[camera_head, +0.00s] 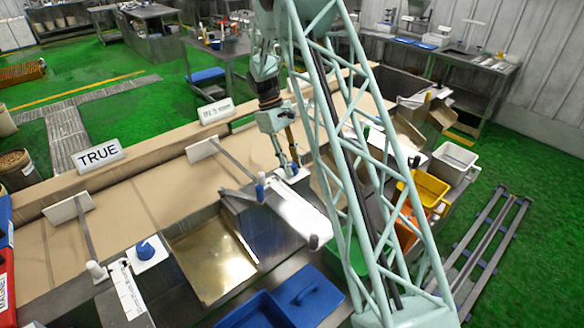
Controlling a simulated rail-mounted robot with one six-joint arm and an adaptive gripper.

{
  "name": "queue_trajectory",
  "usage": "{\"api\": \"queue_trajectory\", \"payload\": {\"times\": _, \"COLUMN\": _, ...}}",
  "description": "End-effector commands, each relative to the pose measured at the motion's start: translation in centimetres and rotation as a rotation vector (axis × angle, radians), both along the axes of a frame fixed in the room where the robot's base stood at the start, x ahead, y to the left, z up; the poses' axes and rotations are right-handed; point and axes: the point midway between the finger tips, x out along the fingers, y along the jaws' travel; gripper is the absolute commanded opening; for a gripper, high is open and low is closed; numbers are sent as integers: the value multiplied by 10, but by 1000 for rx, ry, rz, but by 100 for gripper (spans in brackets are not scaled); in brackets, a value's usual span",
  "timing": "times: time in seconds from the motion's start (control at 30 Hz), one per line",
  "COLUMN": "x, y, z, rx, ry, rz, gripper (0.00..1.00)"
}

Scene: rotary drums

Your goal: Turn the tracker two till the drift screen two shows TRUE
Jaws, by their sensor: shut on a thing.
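My gripper (289,165) points down at a small white block with a blue knob (293,170), right of the metal worktop. The jaws are shut on the knob, which I take to be tracker two; the fingers hide much of it. A similar white block with a blue knob (145,250) stands at the left, apart from my gripper. A sign-like screen (98,155) at the left reads TRUE. A second screen (215,111), farther back on the same ledge, carries smaller text that I cannot read surely. No number on either screen is legible.
A brass-coloured sunken tray (215,262) lies between the two knobs. A blue bin (305,295) is in front, a yellow bin (425,188) to the right. My lattice arm structure crosses the middle.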

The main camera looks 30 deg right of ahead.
Motion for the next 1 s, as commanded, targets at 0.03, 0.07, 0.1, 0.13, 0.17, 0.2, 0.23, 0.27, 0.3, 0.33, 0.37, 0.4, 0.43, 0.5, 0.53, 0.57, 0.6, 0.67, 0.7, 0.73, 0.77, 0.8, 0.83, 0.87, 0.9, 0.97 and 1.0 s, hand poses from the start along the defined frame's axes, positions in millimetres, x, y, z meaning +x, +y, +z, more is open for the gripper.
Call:
{"api": "queue_trajectory", "payload": {"times": 0.03, "x": 0, "y": 1, "z": 0, "rx": 0, "ry": -1, "rz": 22, "gripper": 14}}
{"api": "queue_trajectory", "payload": {"times": 0.07, "x": 0, "y": 1, "z": 0, "rx": 0, "ry": -1, "rz": 33, "gripper": 14}}
{"api": "queue_trajectory", "payload": {"times": 0.1, "x": 0, "y": 1, "z": 0, "rx": 0, "ry": -1, "rz": 44, "gripper": 14}}
{"api": "queue_trajectory", "payload": {"times": 0.13, "x": 0, "y": 0, "z": 0, "rx": 0, "ry": -1, "rz": 52, "gripper": 14}}
{"api": "queue_trajectory", "payload": {"times": 0.17, "x": 0, "y": 0, "z": 0, "rx": 0, "ry": -1, "rz": 60, "gripper": 14}}
{"api": "queue_trajectory", "payload": {"times": 0.2, "x": 1, "y": 0, "z": 0, "rx": 0, "ry": -2, "rz": 69, "gripper": 14}}
{"api": "queue_trajectory", "payload": {"times": 0.23, "x": 1, "y": 0, "z": 0, "rx": 0, "ry": -2, "rz": 73, "gripper": 14}}
{"api": "queue_trajectory", "payload": {"times": 0.27, "x": 1, "y": 0, "z": 0, "rx": 0, "ry": -2, "rz": 76, "gripper": 14}}
{"api": "queue_trajectory", "payload": {"times": 0.3, "x": 1, "y": 0, "z": 0, "rx": 0, "ry": -2, "rz": 79, "gripper": 14}}
{"api": "queue_trajectory", "payload": {"times": 0.33, "x": 1, "y": 0, "z": 1, "rx": 0, "ry": -2, "rz": 82, "gripper": 14}}
{"api": "queue_trajectory", "payload": {"times": 0.37, "x": 1, "y": 0, "z": 1, "rx": -1, "ry": -2, "rz": 83, "gripper": 14}}
{"api": "queue_trajectory", "payload": {"times": 0.4, "x": 1, "y": 0, "z": 1, "rx": -1, "ry": -2, "rz": 83, "gripper": 14}}
{"api": "queue_trajectory", "payload": {"times": 0.43, "x": 1, "y": 0, "z": 1, "rx": -1, "ry": -2, "rz": 83, "gripper": 14}}
{"api": "queue_trajectory", "payload": {"times": 0.5, "x": 1, "y": 0, "z": 1, "rx": -1, "ry": -2, "rz": 83, "gripper": 14}}
{"api": "queue_trajectory", "payload": {"times": 0.53, "x": 1, "y": 0, "z": 1, "rx": -1, "ry": -2, "rz": 83, "gripper": 14}}
{"api": "queue_trajectory", "payload": {"times": 0.57, "x": 1, "y": 0, "z": 1, "rx": -1, "ry": -2, "rz": 83, "gripper": 14}}
{"api": "queue_trajectory", "payload": {"times": 0.6, "x": 1, "y": 0, "z": 1, "rx": -1, "ry": -2, "rz": 83, "gripper": 14}}
{"api": "queue_trajectory", "payload": {"times": 0.67, "x": 1, "y": 0, "z": 1, "rx": 0, "ry": -2, "rz": 82, "gripper": 14}}
{"api": "queue_trajectory", "payload": {"times": 0.7, "x": 1, "y": 0, "z": 1, "rx": 0, "ry": -2, "rz": 82, "gripper": 27}}
{"api": "queue_trajectory", "payload": {"times": 0.73, "x": 1, "y": 0, "z": 1, "rx": 0, "ry": -2, "rz": 82, "gripper": 30}}
{"api": "queue_trajectory", "payload": {"times": 0.77, "x": 1, "y": 0, "z": 1, "rx": 0, "ry": -2, "rz": 82, "gripper": 33}}
{"api": "queue_trajectory", "payload": {"times": 0.8, "x": 1, "y": 0, "z": 1, "rx": 0, "ry": -2, "rz": 82, "gripper": 37}}
{"api": "queue_trajectory", "payload": {"times": 0.83, "x": 1, "y": 0, "z": 1, "rx": 0, "ry": -2, "rz": 82, "gripper": 38}}
{"api": "queue_trajectory", "payload": {"times": 0.87, "x": 0, "y": 0, "z": 0, "rx": 0, "ry": -1, "rz": 82, "gripper": 38}}
{"api": "queue_trajectory", "payload": {"times": 0.9, "x": 0, "y": 0, "z": 0, "rx": 0, "ry": -1, "rz": 82, "gripper": 38}}
{"api": "queue_trajectory", "payload": {"times": 0.97, "x": 0, "y": 0, "z": 0, "rx": 0, "ry": -1, "rz": 82, "gripper": 38}}
{"api": "queue_trajectory", "payload": {"times": 1.0, "x": 0, "y": 0, "z": 0, "rx": 0, "ry": -1, "rz": 81, "gripper": 38}}
